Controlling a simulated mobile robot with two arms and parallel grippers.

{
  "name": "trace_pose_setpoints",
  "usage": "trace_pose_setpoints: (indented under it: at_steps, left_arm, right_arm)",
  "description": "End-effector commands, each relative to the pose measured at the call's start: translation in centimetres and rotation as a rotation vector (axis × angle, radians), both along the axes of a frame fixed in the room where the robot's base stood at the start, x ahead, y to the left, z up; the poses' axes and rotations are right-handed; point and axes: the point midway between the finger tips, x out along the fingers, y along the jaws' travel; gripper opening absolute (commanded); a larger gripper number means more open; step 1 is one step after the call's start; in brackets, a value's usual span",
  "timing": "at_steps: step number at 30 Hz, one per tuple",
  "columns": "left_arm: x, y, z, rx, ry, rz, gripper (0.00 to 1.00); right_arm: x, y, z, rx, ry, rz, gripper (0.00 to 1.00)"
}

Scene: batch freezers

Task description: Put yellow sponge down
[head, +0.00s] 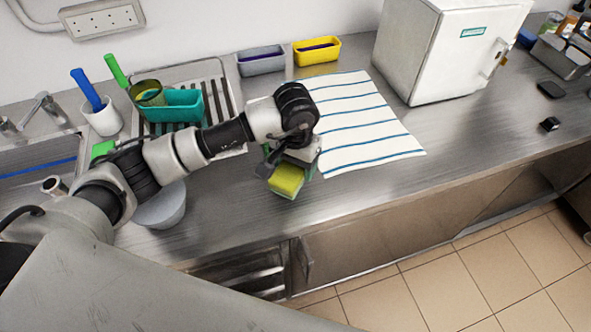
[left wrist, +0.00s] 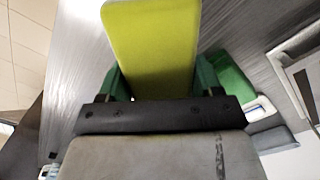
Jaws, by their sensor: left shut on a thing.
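The yellow sponge (head: 287,180) has a green underside and is held at the end of my left arm in the head view. My left gripper (head: 291,172) is shut on it, close over the steel counter near its front edge; I cannot tell whether the sponge touches the counter. In the left wrist view the sponge (left wrist: 150,50) sits between the two green fingers of my left gripper (left wrist: 158,82). My right gripper is not in view.
A striped cloth (head: 362,125) lies right of the gripper. A grey bowl (head: 162,207) stands left, partly behind my arm. A dish rack (head: 222,95) with a teal tub (head: 184,107) is behind. A white freezer (head: 440,50) stands at the back. The counter (head: 235,215) front is clear.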

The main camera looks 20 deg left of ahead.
Motion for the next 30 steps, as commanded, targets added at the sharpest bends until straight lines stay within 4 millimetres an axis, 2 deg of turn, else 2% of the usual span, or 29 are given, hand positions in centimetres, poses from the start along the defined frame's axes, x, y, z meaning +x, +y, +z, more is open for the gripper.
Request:
trace_pose_setpoints:
  at_steps: [7,20,21,24,26,30]
  left_arm:
    - [-0.1,-0.1,-3.3,-0.001,0.004,0.001,0.43]
    - [0.0,0.0,-4.1,0.001,0.000,0.000,0.43]
    - [0.0,0.0,-4.0,0.000,0.000,0.000,0.68]
    - [0.0,0.0,-3.9,0.000,0.000,0.000,0.84]
    - [0.0,0.0,-3.9,0.000,0.001,0.000,0.91]
    - [0.0,-0.1,-3.9,0.000,0.001,0.000,0.91]
  right_arm:
    - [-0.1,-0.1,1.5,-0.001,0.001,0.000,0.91]
    - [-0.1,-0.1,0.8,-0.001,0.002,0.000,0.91]
    - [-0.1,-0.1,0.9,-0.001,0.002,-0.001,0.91]
    - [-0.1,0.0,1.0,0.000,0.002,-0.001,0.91]
    - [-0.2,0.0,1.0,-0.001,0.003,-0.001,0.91]
    - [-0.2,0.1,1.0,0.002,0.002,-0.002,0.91]
